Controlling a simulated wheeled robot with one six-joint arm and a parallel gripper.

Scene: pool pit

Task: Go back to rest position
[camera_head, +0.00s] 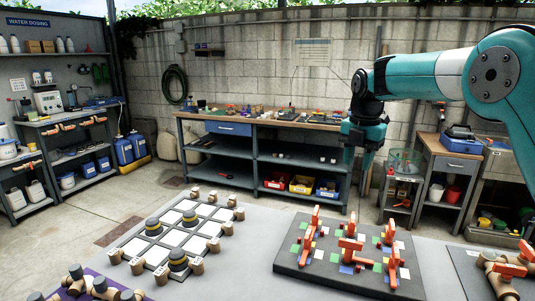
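My teal arm (440,75) reaches in from the right side of the head view. My gripper (358,172) hangs from its end and points down, high above the grey work surface and in front of the wooden-topped bench. Its two dark fingers look apart, and I see nothing held between them. The fingertips are small and partly blend into the dark background.
Below my gripper is a dark board (310,272) with orange-handled valves and coloured squares. To its left is a grid board (150,247) with white squares and several dark-and-yellow pieces. Air around the gripper looks clear.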

